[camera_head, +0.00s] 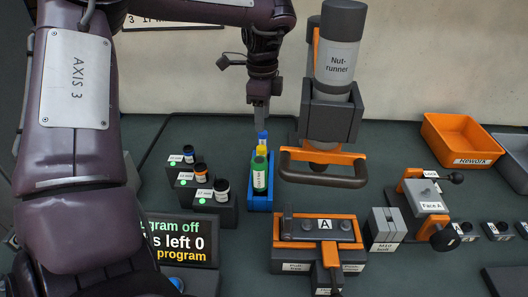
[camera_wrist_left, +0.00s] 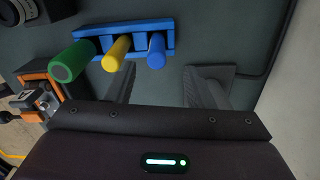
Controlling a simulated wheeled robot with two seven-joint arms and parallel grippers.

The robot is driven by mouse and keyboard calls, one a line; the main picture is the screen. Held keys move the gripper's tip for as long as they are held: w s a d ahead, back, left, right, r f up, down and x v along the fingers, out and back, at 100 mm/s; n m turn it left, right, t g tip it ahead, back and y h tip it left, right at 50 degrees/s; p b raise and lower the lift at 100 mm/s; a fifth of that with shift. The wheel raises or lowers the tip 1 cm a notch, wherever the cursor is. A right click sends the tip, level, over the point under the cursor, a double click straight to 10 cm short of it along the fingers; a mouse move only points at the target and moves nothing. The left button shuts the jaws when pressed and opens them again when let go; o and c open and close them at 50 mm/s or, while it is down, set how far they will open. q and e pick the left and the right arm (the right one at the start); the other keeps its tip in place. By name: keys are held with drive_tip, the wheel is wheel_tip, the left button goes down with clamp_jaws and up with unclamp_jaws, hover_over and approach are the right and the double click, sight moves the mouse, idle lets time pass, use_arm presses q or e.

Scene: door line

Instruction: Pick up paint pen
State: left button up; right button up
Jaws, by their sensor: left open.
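Three capped pens stand in a blue rack (camera_head: 260,196) in the head view: a green pen (camera_head: 260,176) nearest, a yellow pen (camera_head: 261,151) behind it and a blue pen (camera_head: 263,138) at the back. In the left wrist view the green pen (camera_wrist_left: 73,61), yellow pen (camera_wrist_left: 117,53) and blue pen (camera_wrist_left: 156,50) stand in a row in the rack (camera_wrist_left: 138,38). My left gripper (camera_head: 262,116) is above the back end of the rack. Its open, empty fingers also show in the left wrist view (camera_wrist_left: 163,85), with the blue pen between their directions. My right gripper is out of view.
A nutrunner (camera_head: 336,65) with an orange and dark handle stands right of the rack. Stepped socket holders (camera_head: 210,203) are at left, a display (camera_head: 178,242) in front. An orange fixture (camera_head: 318,230) marked A and an orange rework bin (camera_head: 464,140) are at right.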

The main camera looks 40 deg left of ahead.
sight(263, 139)
use_arm(q)
wheel_tip(263, 139, down, 8)
drive_tip(key=shift+s+d+r+p, duration=0.1)
drive_tip(key=shift+d+r+p, duration=0.05)
drive_tip(key=shift+p, duration=0.15)
clamp_jaws()
idle(0.3)
drive_tip(key=shift+r, duration=0.15)
